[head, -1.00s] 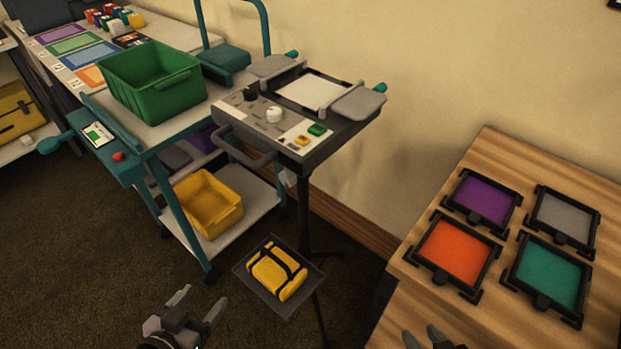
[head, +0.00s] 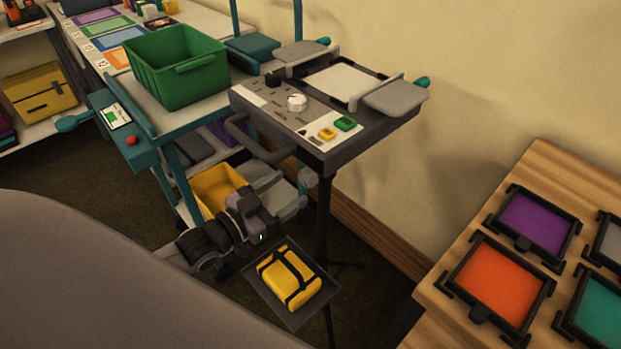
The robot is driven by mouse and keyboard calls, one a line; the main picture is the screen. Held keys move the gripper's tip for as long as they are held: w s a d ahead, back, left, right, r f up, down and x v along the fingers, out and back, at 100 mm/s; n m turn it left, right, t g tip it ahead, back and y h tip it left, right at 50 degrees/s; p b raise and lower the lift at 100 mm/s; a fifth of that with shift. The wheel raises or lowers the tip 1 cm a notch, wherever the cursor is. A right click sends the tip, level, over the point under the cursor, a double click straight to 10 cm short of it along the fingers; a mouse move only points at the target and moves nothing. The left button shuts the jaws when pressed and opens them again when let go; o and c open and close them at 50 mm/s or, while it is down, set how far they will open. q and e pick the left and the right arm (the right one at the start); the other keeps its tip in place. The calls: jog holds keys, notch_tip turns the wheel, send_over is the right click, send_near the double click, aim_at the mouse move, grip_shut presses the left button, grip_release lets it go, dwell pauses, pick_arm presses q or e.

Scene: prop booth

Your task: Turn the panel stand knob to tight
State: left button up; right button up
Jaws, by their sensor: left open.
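The panel stand (head: 345,150) is a dark box with a sloped control face on a thin black post. A small light grey knob (head: 308,178) shows below its front corner, beside the post. I cannot read its tight or loose setting. My left gripper (head: 288,189) is under the panel's front edge, open, with its fingers pointing right at this knob. I cannot tell whether they touch it. On the panel face are a white dial (head: 296,102), a black dial (head: 273,80), and yellow and green buttons. My right gripper is out of view.
A teal cart (head: 180,125) with a green crate (head: 180,72) and a yellow bin (head: 214,187) stands left of the panel. A low tray (head: 259,291) holding a strapped yellow pack (head: 290,277) is below my gripper. A wooden table (head: 450,300) with coloured frames is at right.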

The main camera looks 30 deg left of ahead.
aim_at(304, 180)
pick_arm(q)
jog(key=shift+x, duration=2.9)
jog(key=c, duration=1)
